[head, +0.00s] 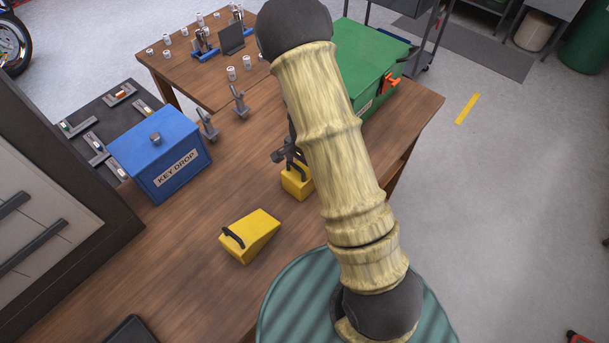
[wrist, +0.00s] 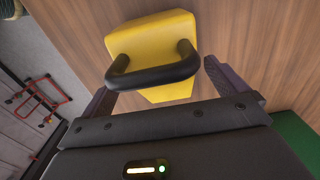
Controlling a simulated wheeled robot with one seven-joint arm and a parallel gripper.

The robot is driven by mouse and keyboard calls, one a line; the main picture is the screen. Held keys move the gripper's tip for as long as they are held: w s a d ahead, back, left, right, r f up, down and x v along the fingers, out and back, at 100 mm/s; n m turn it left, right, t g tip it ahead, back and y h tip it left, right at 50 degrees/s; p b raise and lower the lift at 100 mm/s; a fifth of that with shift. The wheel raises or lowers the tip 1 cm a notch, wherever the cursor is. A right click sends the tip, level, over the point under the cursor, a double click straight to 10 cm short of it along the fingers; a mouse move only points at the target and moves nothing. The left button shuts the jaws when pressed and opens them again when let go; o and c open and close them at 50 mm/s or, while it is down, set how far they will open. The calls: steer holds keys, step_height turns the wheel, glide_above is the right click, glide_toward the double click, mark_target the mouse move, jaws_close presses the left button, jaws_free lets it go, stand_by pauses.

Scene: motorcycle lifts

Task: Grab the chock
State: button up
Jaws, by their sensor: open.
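Two yellow wedge chocks with black handles are on the wooden table. The nearer chock (head: 252,236) lies with nothing of mine near it. The other chock (head: 297,183) is farther back, partly hidden by my arm. My gripper (head: 289,158) is right above this farther chock, mostly behind my arm. In the wrist view, a yellow chock (wrist: 155,40) shows beyond the open fingers of my gripper (wrist: 160,78). Its black handle (wrist: 155,76) lies between the two fingers, with a finger on each side. Whether either finger touches the handle, I cannot tell.
A blue key drop box (head: 160,152) stands left of the chocks. A green case (head: 365,62) with an orange latch is behind my arm. Small metal clamps (head: 239,101) stand farther back on the table (head: 190,245). Bare tabletop surrounds the nearer chock.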

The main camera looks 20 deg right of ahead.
steer(key=shift+w+f+p, duration=0.1)
steer(key=shift+f+p, duration=0.95)
steer(key=shift+f, duration=1.6)
steer(key=c, duration=1.5)
steer(key=shift+r, duration=0.1)
step_height(320, 180, up, 10)
steer(key=shift+b, duration=1)
